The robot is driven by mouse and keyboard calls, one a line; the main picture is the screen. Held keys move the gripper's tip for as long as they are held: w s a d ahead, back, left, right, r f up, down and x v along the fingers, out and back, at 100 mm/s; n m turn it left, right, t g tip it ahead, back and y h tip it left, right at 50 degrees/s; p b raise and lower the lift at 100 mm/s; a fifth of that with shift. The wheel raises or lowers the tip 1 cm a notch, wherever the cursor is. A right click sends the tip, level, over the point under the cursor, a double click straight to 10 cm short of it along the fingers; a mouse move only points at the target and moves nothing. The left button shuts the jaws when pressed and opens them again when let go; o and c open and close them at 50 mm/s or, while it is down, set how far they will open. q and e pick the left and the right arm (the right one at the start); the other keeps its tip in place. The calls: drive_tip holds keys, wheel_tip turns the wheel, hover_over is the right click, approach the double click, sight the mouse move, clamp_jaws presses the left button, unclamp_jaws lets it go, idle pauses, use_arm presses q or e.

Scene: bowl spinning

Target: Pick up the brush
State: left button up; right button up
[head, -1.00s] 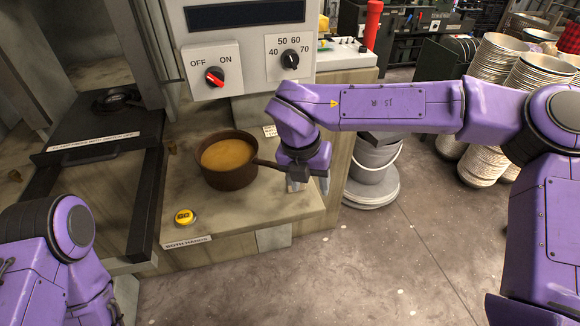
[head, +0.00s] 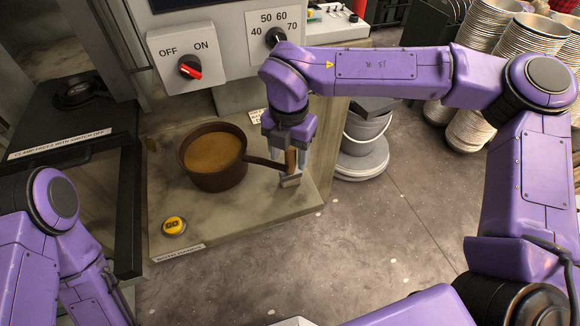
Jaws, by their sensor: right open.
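A small brush (head: 290,160) with a brown wooden handle stands about upright on the worktop, its pale lower end at the bottom. My right gripper (head: 288,168) points down over it, open, with its fingers around the brush; whether they touch it I cannot tell. The gripper hides part of the handle. My left arm shows at the lower left, but its gripper is out of view.
A brown pan (head: 213,178) of tan liquid stands left of the brush, its handle reaching to my right gripper. A yellow GO button (head: 173,226) sits at the front of the worktop (head: 235,225). A grey bucket (head: 366,135) stands on the floor at right.

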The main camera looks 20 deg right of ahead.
drive_tip(key=f, duration=0.2)
drive_tip(key=shift+s+d+f, duration=0.1)
drive_tip(key=shift+d+f, duration=0.1)
drive_tip(key=shift+f, duration=0.2)
drive_tip(key=shift+a, duration=0.1)
clamp_jaws()
use_arm(q)
drive_tip(key=shift+r, duration=0.5)
drive_tip(key=shift+r, duration=0.1)
use_arm(e)
drive_tip(key=shift+r, duration=0.15)
